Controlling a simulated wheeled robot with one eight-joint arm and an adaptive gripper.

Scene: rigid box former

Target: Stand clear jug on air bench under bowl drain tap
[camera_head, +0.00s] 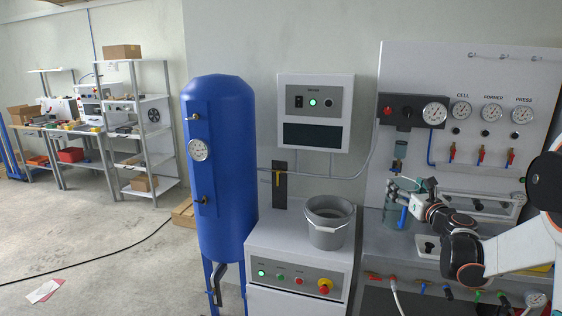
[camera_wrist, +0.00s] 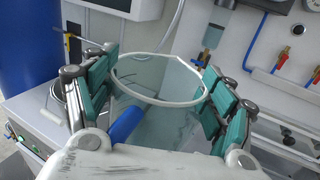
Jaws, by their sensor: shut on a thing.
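A clear jug (camera_head: 396,212) with a blue handle (camera_wrist: 126,122) is between the fingers of my gripper (camera_head: 408,187). In the wrist view my gripper (camera_wrist: 160,68) has its teal pads on both sides of the jug, and the pale open rim (camera_wrist: 157,101) faces the camera. The jug looks upright at the air bench (camera_head: 376,242). I cannot tell whether its base touches the bench top. The clear filter bowl (camera_head: 399,150) with its blue drain end hangs from the panel above the jug. In the wrist view the bowl (camera_wrist: 214,36) is beyond the rim's far right edge.
A grey bucket (camera_head: 329,222) stands on the white cabinet (camera_head: 300,246) left of the bench. A blue air tank (camera_head: 222,170) is further left. Gauges and red-handled valves (camera_head: 481,155) line the panel on the right. A grey fitting (camera_head: 428,246) sits on the bench near the jug.

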